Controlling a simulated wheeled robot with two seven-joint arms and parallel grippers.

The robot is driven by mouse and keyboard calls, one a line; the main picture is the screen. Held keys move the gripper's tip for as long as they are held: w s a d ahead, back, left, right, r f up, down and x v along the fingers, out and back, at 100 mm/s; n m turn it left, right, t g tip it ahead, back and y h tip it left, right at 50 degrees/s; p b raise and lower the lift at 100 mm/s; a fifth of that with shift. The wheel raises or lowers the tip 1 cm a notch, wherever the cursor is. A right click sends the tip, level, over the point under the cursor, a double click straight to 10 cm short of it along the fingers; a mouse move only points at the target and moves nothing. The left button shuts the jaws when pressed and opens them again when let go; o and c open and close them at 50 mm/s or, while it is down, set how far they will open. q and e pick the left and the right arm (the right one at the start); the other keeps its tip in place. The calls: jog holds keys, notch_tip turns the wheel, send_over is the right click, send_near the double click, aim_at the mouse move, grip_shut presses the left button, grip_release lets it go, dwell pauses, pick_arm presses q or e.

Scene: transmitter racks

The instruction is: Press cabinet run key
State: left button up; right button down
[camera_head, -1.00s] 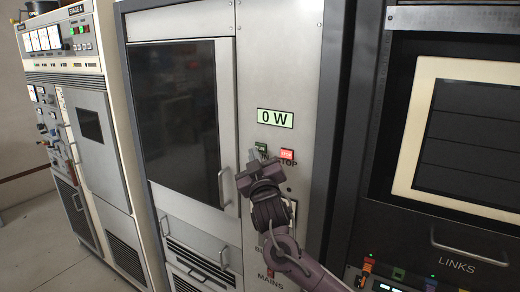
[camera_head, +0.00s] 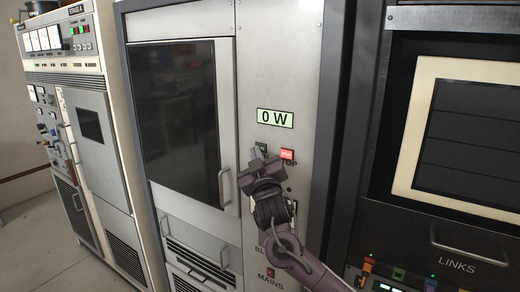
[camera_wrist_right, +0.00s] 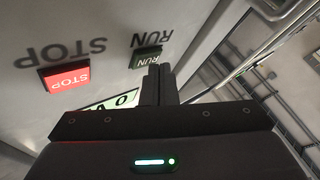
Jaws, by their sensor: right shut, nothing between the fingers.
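The green run key (camera_head: 261,146) is on the cabinet's front panel, just below the lit "0 W" display (camera_head: 275,117). In the right wrist view the run key (camera_wrist_right: 146,59) appears upside down, with "RUN" printed beside it. My right gripper (camera_head: 257,154) is shut and empty, with its fingers pointing at the panel by the run key. In the right wrist view its fingertips (camera_wrist_right: 157,68) overlap the key's right edge; I cannot tell whether they touch it. My left gripper is not in view.
The red stop key (camera_head: 287,154) is close to the right of the run key. A glass door with a handle (camera_head: 225,187) is left of the panel. A dark rack with a cream-framed window (camera_head: 408,150) stands at right. Another cabinet (camera_head: 97,150) stands at left.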

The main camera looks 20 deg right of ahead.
jog(key=shift+w+d, duration=0.25)
jog(key=shift+d, duration=0.05)
dwell(0.7)
jog(key=shift+a, duration=0.1)
jog(key=shift+s+a, duration=0.5)
jog(key=shift+a, duration=0.05)
dwell(0.3)
jog(key=shift+s+a, duration=0.8)
jog(key=shift+a, duration=0.2)
jog(key=shift+s+a, duration=0.75)
jog(key=shift+a, duration=0.2)
jog(key=shift+f, duration=0.1)
